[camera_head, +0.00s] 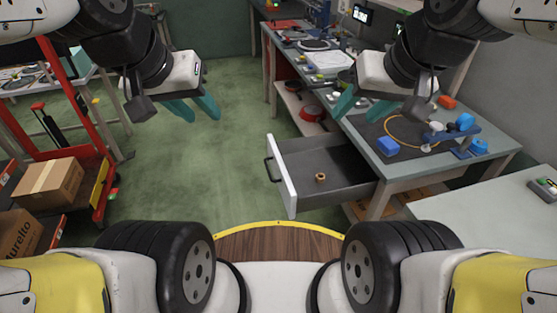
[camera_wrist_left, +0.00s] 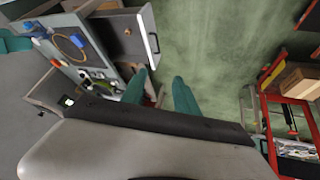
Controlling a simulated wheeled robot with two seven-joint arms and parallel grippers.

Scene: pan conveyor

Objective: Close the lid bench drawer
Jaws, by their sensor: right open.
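The bench drawer (camera_head: 335,178) is pulled out to the left from under the workbench. Its grey tray has a white front panel (camera_head: 283,180) with a dark bar handle (camera_head: 270,171), and a small brown ring-shaped part (camera_head: 320,177) lies inside. The drawer also shows in the left wrist view (camera_wrist_left: 122,25), at the top. My left gripper (camera_head: 194,106) is open and empty above the green floor, left of and apart from the drawer. My right gripper (camera_head: 358,104) is open and empty, over the bench side beyond the drawer.
The workbench (camera_head: 400,177) carries a dark mat with an orange ring (camera_head: 411,131), a blue box (camera_head: 387,147) and blue fixtures. A red cart with cardboard boxes (camera_head: 48,186) stands at left. The green floor (camera_head: 235,130) left of the drawer is clear.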

